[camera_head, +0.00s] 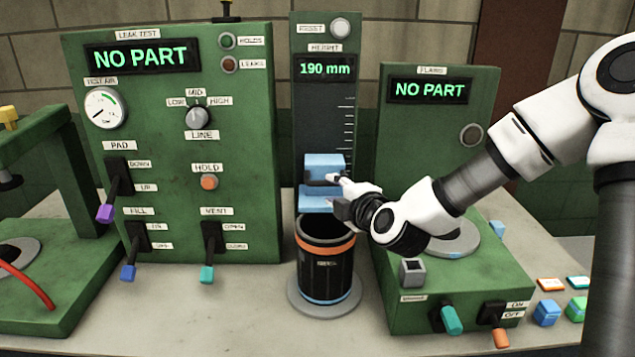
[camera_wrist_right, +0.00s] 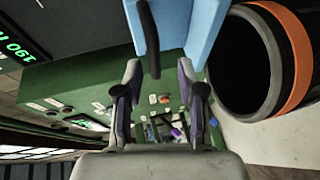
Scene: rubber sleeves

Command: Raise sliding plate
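The blue sliding plate (camera_head: 322,163) is on the dark height column (camera_head: 322,100), above a black cylinder with an orange band (camera_head: 328,260). The height display (camera_head: 325,69) reads 190 mm. My right gripper (camera_head: 338,194) is at the plate's front, coming from the right. In the right wrist view the plate (camera_wrist_right: 201,30) is at the top, with a dark handle (camera_wrist_right: 150,40) on it. The fingers of my right gripper (camera_wrist_right: 158,75) are apart, and the handle's end shows in the gap between them. I cannot tell whether they touch it. My left gripper is out of view.
The green leak-test panel (camera_head: 175,150) with levers stands to the left. A green panel reading NO PART (camera_head: 430,115) stands to the right, partly behind my right arm. Small coloured blocks (camera_head: 547,312) lie at the bottom right. The cylinder's open mouth is just below the gripper.

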